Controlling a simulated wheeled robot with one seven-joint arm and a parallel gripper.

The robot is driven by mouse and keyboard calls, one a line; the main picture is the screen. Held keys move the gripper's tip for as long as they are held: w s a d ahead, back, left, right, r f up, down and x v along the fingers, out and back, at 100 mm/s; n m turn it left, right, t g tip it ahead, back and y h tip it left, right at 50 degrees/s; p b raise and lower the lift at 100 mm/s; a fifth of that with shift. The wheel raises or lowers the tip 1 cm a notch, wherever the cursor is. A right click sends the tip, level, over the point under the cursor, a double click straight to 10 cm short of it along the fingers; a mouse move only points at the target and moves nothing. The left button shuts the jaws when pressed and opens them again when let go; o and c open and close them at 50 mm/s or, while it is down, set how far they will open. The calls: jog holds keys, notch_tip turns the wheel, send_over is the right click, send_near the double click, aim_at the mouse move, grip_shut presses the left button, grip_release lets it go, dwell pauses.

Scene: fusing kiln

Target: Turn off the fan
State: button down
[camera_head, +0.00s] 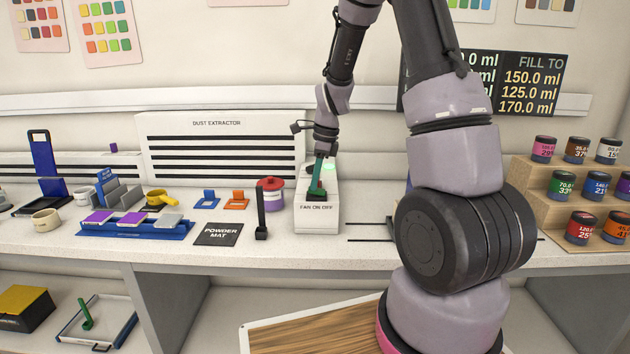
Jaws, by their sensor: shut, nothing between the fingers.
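The fan control (317,220) is a white box on the bench, labelled "FAN ON OFF". A green glow shows on its upper part, beside my wrist. A dark green piece (317,193) sits on its sloping top; it looks like the switch, but I cannot tell clearly. My gripper (319,180) points down at the box from above, shut and empty. Its tip is at or just above the green piece, and I cannot tell whether they touch. My wrist hides part of the box's back.
A dust extractor (216,124) stands behind. A red-and-purple pot (271,194) and a black upright tool (262,215) stand left of the box. A powder mat (218,234) and blue tray (135,229) lie further left. Jars fill a wooden stepped rack (535,191) at right.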

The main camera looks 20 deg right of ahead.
jog(key=shift+a+f, duration=0.15)
jog(key=shift+f, duration=0.05)
jog(key=shift+s+d, duration=0.3)
jog(key=shift+d, duration=0.55)
jog(key=shift+r, duration=0.1)
notch_tip(320, 180, up, 14)
jog(key=d, duration=0.2)
jog(key=shift+s+d, duration=0.4)
jog(key=shift+f, duration=0.2)
